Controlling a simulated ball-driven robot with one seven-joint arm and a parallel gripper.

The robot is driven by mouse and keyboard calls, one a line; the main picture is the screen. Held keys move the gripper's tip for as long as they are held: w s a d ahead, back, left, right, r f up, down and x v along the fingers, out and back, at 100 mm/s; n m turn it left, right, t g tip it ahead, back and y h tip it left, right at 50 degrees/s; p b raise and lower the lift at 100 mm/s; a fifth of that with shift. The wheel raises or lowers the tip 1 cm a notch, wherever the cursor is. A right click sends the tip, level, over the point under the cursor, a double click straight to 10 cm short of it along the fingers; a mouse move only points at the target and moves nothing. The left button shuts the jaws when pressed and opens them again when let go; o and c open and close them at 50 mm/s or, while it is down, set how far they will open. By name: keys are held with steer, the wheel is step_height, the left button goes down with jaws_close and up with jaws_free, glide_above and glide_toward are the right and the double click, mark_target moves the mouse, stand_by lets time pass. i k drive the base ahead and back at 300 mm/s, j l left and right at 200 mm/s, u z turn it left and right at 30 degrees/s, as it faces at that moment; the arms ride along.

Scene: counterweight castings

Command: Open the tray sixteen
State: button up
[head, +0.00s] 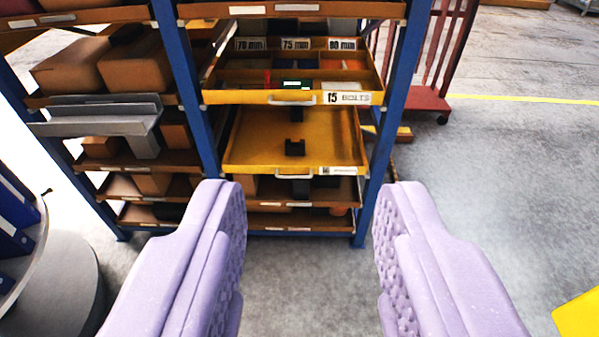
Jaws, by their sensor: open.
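My gripper (312,200) is open and empty, its two lilac padded fingers wide apart in the foreground, short of the rack. Two yellow trays stand out from the blue-framed rack, between the fingers in the picture. The upper tray, labelled 15 BOLTS (350,98), has a pale handle (292,100) on its front and holds divided compartments. The lower yellow tray (260,155) is pulled out too, showing a mostly bare floor with a small black block (295,147). Its handle (294,174) is on its front edge, and its label (343,170) is too small to read surely.
The rack's blue posts (186,90) flank the trays. Brown boxes (135,58) and a grey metal bracket (105,115) sit on shelves at left. A red cart (428,95) stands behind at right. The grey floor (490,190) at right is mostly clear, with a yellow object (580,315) lower right.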

mark_target(324, 140)
steer(key=i+j, duration=0.1)
steer(key=i, duration=0.75)
